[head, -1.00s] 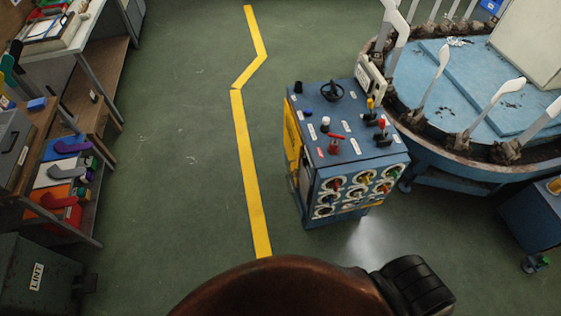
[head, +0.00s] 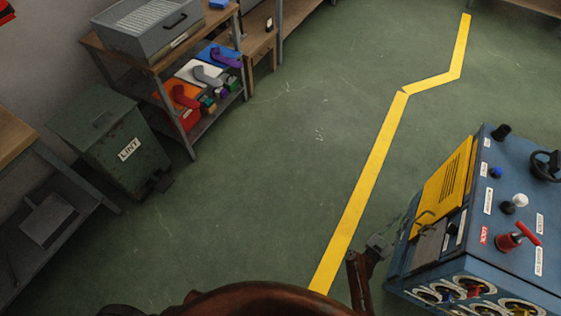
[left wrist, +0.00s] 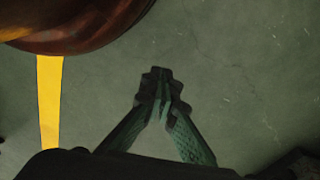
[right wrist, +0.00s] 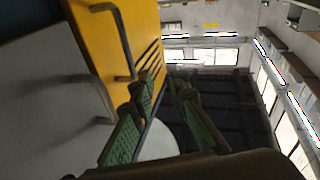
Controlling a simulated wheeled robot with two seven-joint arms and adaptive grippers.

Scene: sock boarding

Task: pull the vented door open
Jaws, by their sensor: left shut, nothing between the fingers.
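The yellow vented door (head: 445,180) is on the left side of the blue cabinet (head: 500,235), at the right of the head view. It has dark slots and a bar handle (head: 424,218). My right gripper (head: 379,245) is just left of the door, low in the head view. In the right wrist view the door (right wrist: 135,30) and its handle (right wrist: 121,45) fill the upper left. The right fingers (right wrist: 164,87) are apart, close to the handle's lower end; contact is unclear. My left gripper (left wrist: 155,82) is shut and empty above the floor.
A grey panel with its own handle (right wrist: 90,95) is beside the yellow door. A green LINT bin (head: 125,150) and a shelf rack (head: 180,60) stand at left. The floor with a yellow line (head: 370,180) is open between.

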